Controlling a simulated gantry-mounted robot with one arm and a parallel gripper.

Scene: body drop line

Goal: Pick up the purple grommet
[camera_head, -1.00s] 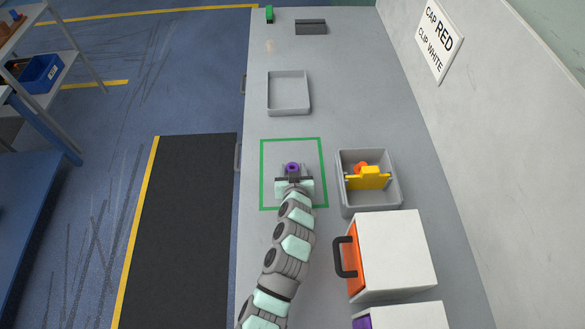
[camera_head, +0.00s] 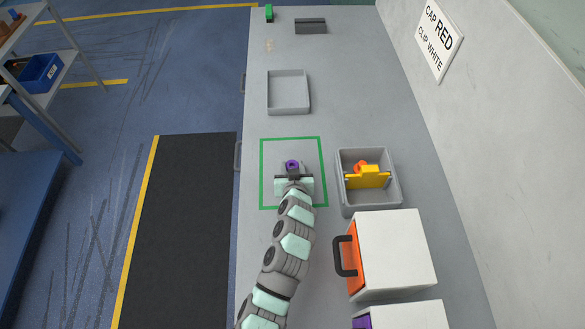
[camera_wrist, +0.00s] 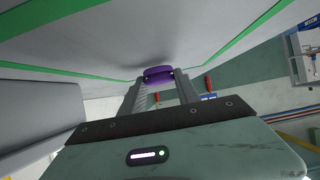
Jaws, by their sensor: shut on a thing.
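The purple grommet (camera_head: 292,165) is at the tip of my gripper (camera_head: 292,170), inside the green outlined square (camera_head: 262,175) on the grey bench. In the wrist view the purple grommet (camera_wrist: 158,74) sits between the two finger ends of my gripper (camera_wrist: 158,80). The fingers are shut on it. The head view does not clearly show whether the grommet touches the bench.
A grey bin (camera_head: 396,200) with an orange and a yellow part stands right of the square. White drawer boxes (camera_head: 395,255) are at the front right. An empty grey tray (camera_head: 289,113) lies beyond the square, with clear bench around it.

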